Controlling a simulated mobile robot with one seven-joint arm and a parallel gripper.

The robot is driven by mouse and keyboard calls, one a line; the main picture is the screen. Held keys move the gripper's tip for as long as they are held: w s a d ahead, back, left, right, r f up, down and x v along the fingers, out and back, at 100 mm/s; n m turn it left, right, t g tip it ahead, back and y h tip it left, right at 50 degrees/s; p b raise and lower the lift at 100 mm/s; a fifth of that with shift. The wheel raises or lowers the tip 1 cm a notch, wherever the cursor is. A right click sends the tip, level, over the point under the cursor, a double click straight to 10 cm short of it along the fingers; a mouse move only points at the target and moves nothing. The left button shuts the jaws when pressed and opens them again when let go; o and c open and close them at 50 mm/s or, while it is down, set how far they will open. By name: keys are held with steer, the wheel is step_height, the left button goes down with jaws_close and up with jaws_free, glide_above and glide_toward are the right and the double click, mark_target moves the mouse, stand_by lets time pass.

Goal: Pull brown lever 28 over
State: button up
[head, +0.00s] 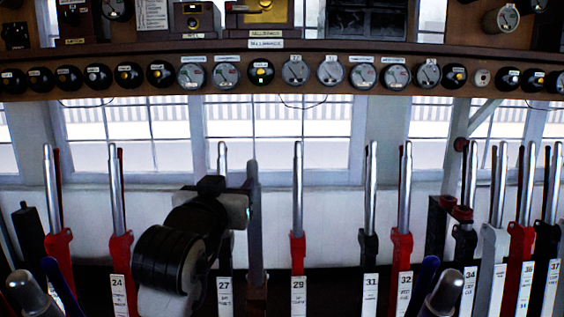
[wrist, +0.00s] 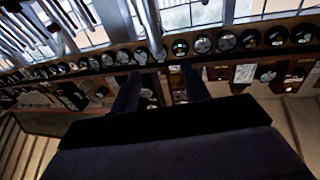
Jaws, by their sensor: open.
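Brown lever 28 (head: 256,240) stands upright between the levers numbered 27 and 29 in the head view. Its shaft looks dark grey, with a brown lower part; its number plate is not readable. My gripper (head: 246,199) is at the upper part of this lever, overlapping its left side in the picture; whether it touches is unclear. In the wrist view my gripper (wrist: 162,92) is open, its two dark fingers apart. A silver lever end (wrist: 156,45) shows just beyond the gap; I cannot tell which lever it is.
Lever 27 (head: 224,270) is partly behind my arm. Red lever 29 (head: 298,250) stands close on the right, then black lever 31 (head: 370,250) and red lever 32 (head: 402,250). Red lever 24 (head: 119,250) is left. A shelf of dials (head: 295,72) runs above.

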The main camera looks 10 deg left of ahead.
mark_target(251, 169)
steer(key=w+p, duration=0.2)
steer(key=w, duration=0.4)
steer(key=w+p, duration=0.2)
steer(key=w, duration=0.5)
steer(key=shift+a, duration=0.2)
steer(key=shift+w+f, duration=0.15)
steer(key=shift+w, duration=0.45)
jaws_close()
